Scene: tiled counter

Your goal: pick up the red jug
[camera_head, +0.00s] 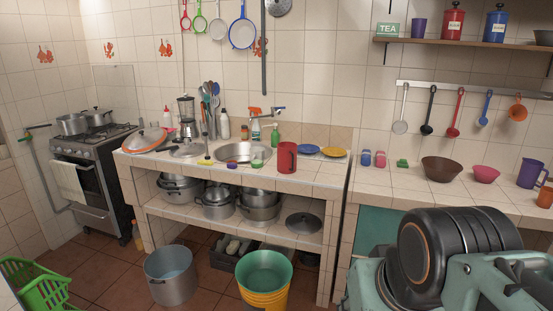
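The red jug (287,158) stands upright on the tiled counter (307,178), to the right of the sink and near the counter's right part. Nothing covers it in the head view. My arm fills the lower right of the picture as large dark and pale green links. My gripper cannot be made out among them, and no fingers show near the jug.
A yellow and green bucket (265,285) and a metal pot (171,276) stand on the floor in front.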

